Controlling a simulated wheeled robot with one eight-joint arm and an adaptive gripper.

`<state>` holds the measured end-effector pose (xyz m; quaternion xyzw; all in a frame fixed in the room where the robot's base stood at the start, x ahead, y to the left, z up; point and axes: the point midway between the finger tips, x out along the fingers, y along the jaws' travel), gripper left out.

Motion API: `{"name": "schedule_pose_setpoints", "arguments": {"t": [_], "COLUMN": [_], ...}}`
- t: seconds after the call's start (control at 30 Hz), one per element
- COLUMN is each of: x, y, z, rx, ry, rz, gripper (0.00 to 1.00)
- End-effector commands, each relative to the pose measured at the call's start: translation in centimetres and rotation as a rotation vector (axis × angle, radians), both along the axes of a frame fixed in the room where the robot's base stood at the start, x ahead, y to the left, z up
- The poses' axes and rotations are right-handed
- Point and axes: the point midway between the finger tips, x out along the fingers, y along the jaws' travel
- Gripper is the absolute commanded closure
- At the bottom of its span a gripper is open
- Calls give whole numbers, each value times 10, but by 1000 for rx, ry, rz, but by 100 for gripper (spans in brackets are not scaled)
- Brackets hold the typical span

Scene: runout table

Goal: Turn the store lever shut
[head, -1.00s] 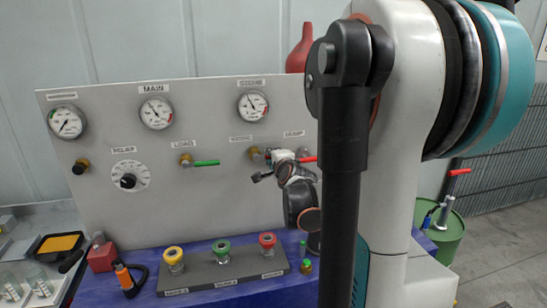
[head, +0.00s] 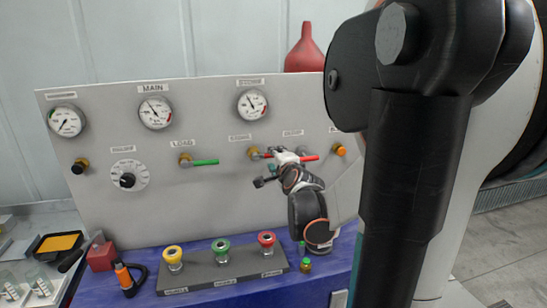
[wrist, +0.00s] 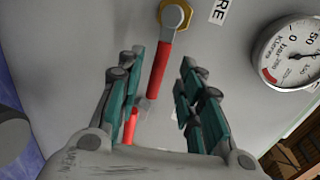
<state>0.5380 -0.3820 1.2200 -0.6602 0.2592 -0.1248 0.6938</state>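The store lever (wrist: 160,65) is a red handle on a brass nut (wrist: 176,14), beside a label ending in "RE" in the wrist view. The handle runs from the nut down between my fingers. My gripper (wrist: 163,72) is open, with one teal-padded finger on each side of the handle and gaps to both. In the head view my gripper (head: 268,168) is at the panel, just right of the store valve's brass body (head: 253,152), and mostly hides its handle. Whether the fingers reach to the handle's depth is hard to tell.
A second red lever (wrist: 131,125) shows low between my fingers; in the head view a red handle (head: 310,158) sticks out right of my gripper. The green load lever (head: 205,162) is to the left. The store gauge (head: 252,105) is above. Several coloured knobs stand below on the blue bench.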

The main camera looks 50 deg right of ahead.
Motion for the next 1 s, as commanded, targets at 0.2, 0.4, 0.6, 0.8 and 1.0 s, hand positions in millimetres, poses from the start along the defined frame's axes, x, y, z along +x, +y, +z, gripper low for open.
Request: {"name": "schedule_pose_setpoints", "arguments": {"t": [0.2, 0.4, 0.6, 0.8, 1.0], "x": [-19, -24, -24, -24, -11], "y": [12, 15, 15, 15, 25], "z": [4, 5, 5, 5, 3], "rx": [0, 1, 0, 0, -33], "ry": [0, 1, 0, 0, 21], "rz": [0, 1, 1, 1, 29], "gripper": [66, 66, 66, 66, 66]}}
